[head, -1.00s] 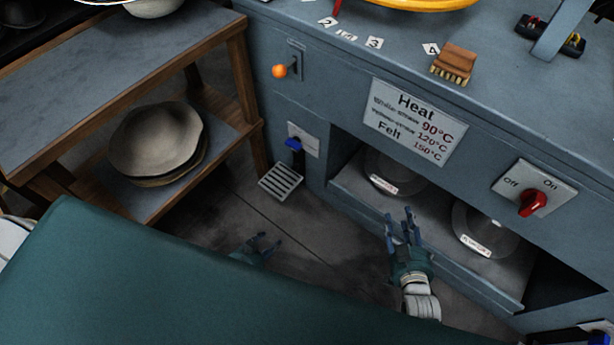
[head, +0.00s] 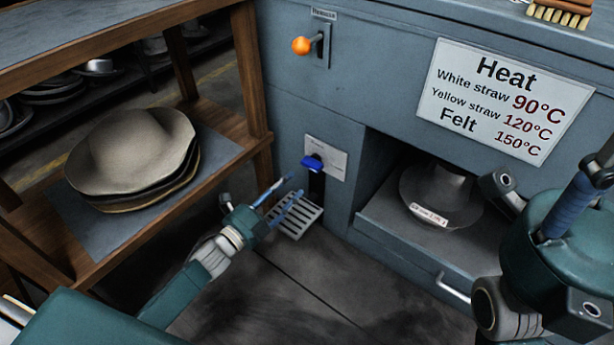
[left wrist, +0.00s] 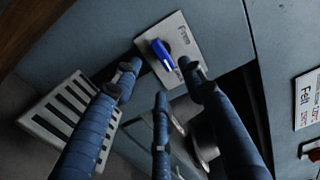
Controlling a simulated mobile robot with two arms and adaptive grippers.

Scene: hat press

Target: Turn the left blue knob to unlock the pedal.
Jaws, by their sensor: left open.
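The left blue knob (head: 312,163) is on a pale plate on the grey-blue press front, above the slatted pedal (head: 296,216). My left gripper (head: 278,194) is open and empty, low in front of the pedal, left of and below the knob. In the left wrist view the knob (left wrist: 161,50) lies beyond the spread blue fingers (left wrist: 160,76), apart from them, with the word "Free" readable on its plate. The pedal also shows there (left wrist: 68,118), partly behind a finger. My right gripper (head: 560,225) looms close at the right, partly cut off.
A wooden shelf (head: 262,125) with stacked hats (head: 135,155) stands left of the press. An orange-knobbed lever (head: 302,46) is above the blue knob. An open bay with a hat form (head: 445,192) lies to its right. The floor in front is clear.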

